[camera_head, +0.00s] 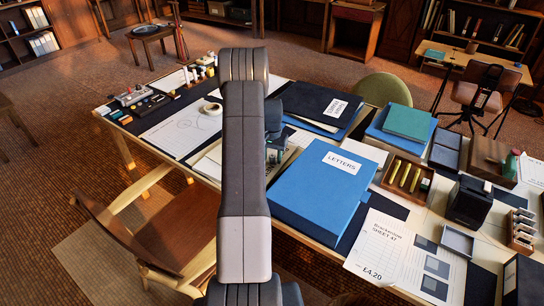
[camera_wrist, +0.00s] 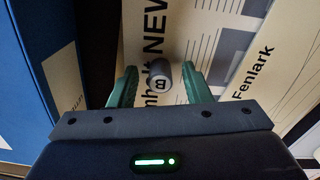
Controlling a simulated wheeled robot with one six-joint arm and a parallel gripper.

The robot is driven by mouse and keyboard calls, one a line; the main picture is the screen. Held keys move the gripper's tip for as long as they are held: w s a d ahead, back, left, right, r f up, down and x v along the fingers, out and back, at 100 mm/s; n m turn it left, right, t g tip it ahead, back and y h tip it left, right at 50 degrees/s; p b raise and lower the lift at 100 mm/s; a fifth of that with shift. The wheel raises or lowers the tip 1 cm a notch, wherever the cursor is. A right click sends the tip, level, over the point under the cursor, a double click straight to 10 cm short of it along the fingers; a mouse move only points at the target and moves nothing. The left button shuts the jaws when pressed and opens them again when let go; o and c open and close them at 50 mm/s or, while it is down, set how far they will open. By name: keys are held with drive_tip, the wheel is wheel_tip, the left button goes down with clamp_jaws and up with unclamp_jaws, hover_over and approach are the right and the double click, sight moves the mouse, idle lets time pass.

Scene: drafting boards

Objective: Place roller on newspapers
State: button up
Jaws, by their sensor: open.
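The roller (camera_wrist: 159,75) is a small grey cylinder with a dark mark on its near end, seen in the wrist view. It appears to rest on the newspapers (camera_wrist: 190,30), pale printed sheets with large dark letters reading "NEW". My gripper (camera_wrist: 160,88) has two green fingers, one on each side of the roller. The fingers are apart, with a visible gap on the right; whether the left one touches it I cannot tell. In the head view my arm hides the roller and most of the newspapers.
A blue LETTERS box (camera_head: 323,190) stands close to the right of my arm. A dark folder (camera_head: 322,104) lies behind it. A wooden tray with yellow items (camera_head: 406,177) is further right. A wooden chair (camera_head: 150,235) is at the desk's front left.

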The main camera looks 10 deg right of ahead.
sight(272, 156)
wheel_tip(272, 156, up, 12)
drive_tip(key=b, duration=0.1)
drive_tip(key=shift+r, duration=0.15)
idle(0.3)
